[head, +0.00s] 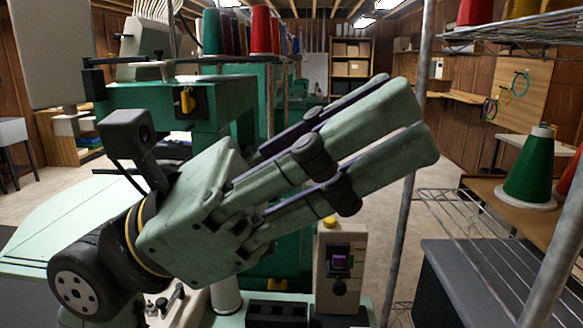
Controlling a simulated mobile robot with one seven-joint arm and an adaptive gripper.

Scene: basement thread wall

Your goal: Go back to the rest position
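My gripper (408,122) fills the middle of the head view, raised and pointing up to the right. Its pale green fingers with black joints and purple inner strips are straight and nearly parallel. Gaps show between them, and nothing is seen held. It looks open. The fingers overlap in this view, so the full width of the opening is hidden.
Behind my gripper stands a green machine (150,98) with red and green thread cones (262,30) above it. A control box (340,268) is below the fingers. At right are a metal post (409,215), a wire rack (450,205) and a green cone (531,168).

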